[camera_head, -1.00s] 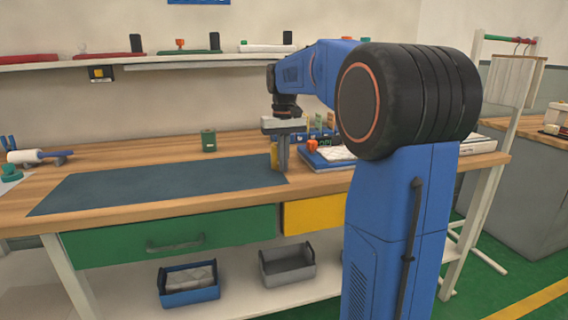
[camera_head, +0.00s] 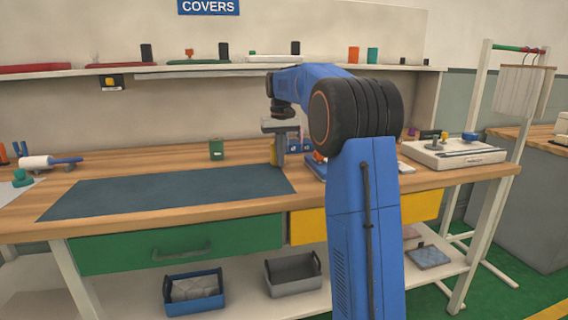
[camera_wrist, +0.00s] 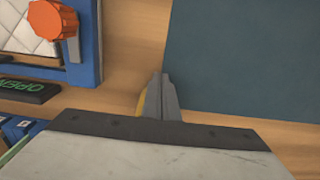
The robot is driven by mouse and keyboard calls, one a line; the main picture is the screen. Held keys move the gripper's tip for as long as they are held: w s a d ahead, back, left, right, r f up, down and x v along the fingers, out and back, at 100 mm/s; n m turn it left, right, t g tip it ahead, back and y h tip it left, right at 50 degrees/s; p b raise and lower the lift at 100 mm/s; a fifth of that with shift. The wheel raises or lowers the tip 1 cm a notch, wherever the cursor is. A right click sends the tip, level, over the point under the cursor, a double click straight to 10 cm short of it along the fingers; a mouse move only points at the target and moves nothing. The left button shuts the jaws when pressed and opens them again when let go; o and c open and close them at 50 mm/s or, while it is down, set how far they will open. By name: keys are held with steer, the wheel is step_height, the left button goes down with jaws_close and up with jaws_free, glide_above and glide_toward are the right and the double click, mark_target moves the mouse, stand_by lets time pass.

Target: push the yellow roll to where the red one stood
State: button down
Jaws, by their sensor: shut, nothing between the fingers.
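The yellow roll (camera_head: 273,152) stands on the wooden bench by the right end of the dark blue mat (camera_head: 170,187). My gripper (camera_head: 281,163) points down right beside it, on its right side in the head view, and covers part of it. The fingers are shut with nothing between them. In the wrist view the shut fingers (camera_wrist: 160,80) show at the mat's edge. Only a thin sliver of the yellow roll (camera_wrist: 142,104) shows behind them; I cannot tell whether they touch. No red roll is seen standing on the bench.
A dark green block (camera_head: 216,150) stands behind the mat. A white device (camera_head: 455,154) sits at the bench's right. The mat is bare.

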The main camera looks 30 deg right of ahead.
steer(key=w, duration=0.1)
steer(key=w+d, duration=0.1)
steer(key=w, duration=0.3)
steer(key=shift+d, duration=0.25)
